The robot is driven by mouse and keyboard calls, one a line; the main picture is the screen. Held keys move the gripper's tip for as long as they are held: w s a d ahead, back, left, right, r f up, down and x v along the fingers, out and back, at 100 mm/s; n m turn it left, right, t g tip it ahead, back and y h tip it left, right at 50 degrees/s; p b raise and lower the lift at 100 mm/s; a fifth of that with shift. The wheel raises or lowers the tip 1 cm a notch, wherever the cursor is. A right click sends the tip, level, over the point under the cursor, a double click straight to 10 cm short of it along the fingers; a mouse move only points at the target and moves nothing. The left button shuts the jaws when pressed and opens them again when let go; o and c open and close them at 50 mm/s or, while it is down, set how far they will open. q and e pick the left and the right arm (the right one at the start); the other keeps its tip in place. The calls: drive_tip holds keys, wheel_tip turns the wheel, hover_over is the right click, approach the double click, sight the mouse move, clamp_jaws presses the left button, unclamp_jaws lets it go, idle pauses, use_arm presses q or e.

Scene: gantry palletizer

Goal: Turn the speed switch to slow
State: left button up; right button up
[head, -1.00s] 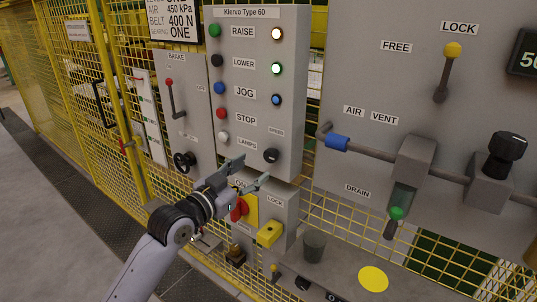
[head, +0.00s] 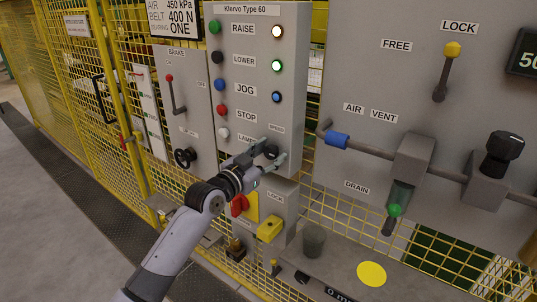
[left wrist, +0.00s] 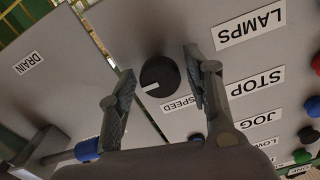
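The speed switch is a round black knob (head: 271,152) with a pale pointer mark, low on the right side of the grey Klervo Type 60 panel (head: 292,110). In the left wrist view the knob (left wrist: 160,75) sits between the two fingers, above a SPEED label (left wrist: 179,104). My left gripper (head: 272,150) is open, its fingers on either side of the knob. In the left wrist view the fingers (left wrist: 158,92) stand clear of the knob, with gaps on both sides. My right gripper is not in view.
Push buttons and lamps fill the panel above. A red rotary handle (head: 239,205) and a yellow LOCK block (head: 270,229) are just below my gripper. A brake lever (head: 174,97) is to the left. A pipe with a blue collar (head: 337,140) is to the right.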

use_arm(q)
drive_tip(key=c, duration=0.9)
drive_tip(key=shift+n, duration=0.3)
drive_tip(key=n+p, duration=0.1)
drive_tip(key=n, duration=0.2)
drive_tip(key=shift+n+p, duration=0.3)
drive_tip(key=shift+p, duration=0.05)
drive_tip(key=n+p, duration=0.1)
drive_tip(key=n, duration=0.3)
drive_tip(key=shift+n, duration=0.3)
drive_tip(key=n+p, duration=0.2)
drive_tip(key=n, duration=0.2)
drive_tip(key=n+p, duration=0.2)
drive_tip(key=n, duration=0.3)
drive_tip(key=shift+f, duration=0.1)
drive_tip(key=shift+c, duration=0.2)
